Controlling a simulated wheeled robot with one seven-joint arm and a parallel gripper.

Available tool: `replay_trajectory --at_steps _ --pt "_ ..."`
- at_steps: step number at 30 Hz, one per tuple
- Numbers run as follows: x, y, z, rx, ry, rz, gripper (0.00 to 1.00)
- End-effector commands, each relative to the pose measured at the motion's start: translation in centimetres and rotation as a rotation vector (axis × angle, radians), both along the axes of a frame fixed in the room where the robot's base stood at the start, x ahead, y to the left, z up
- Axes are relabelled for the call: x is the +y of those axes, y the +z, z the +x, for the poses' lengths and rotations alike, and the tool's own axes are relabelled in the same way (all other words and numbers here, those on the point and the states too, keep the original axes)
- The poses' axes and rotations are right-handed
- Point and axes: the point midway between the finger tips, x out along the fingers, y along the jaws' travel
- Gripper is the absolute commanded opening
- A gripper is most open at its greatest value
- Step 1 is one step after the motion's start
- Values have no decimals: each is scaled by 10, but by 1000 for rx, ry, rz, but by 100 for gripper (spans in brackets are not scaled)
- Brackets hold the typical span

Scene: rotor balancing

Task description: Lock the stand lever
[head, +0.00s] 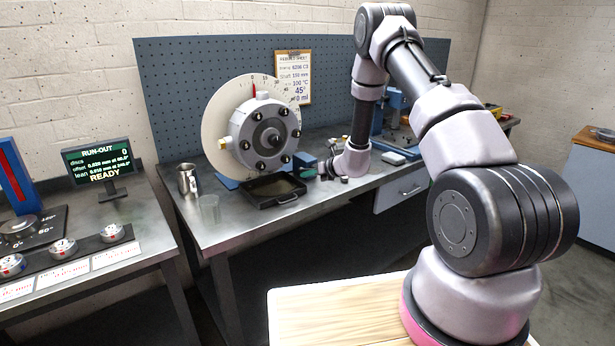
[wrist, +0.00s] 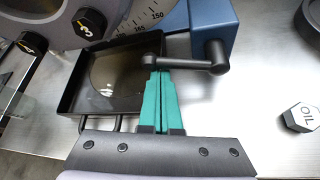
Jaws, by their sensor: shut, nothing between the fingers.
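The stand lever (wrist: 187,63) is a black bar with a round knob at its left end, mounted on a blue block of the stand (wrist: 214,20) in the wrist view. It lies roughly level across the picture. My gripper (wrist: 159,74) has its teal fingers shut together with nothing between them. The fingertips are right at the lever's knob end; I cannot tell whether they touch it. In the head view my gripper (head: 327,171) is low beside the stand, right of the rotor (head: 265,138), and the lever is too small to make out.
A black tray (wrist: 69,92) lies just left of the fingers, under the rotor. The run-out display (head: 98,162) reads READY.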

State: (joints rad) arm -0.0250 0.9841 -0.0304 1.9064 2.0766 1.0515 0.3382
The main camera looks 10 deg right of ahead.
Motion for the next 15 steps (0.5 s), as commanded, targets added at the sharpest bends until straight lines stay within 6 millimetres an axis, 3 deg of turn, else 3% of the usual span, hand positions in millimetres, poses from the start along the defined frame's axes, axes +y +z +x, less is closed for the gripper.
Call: replay_trajectory --at_steps 15 --pt "-9 20 5 132 -5 269 0"
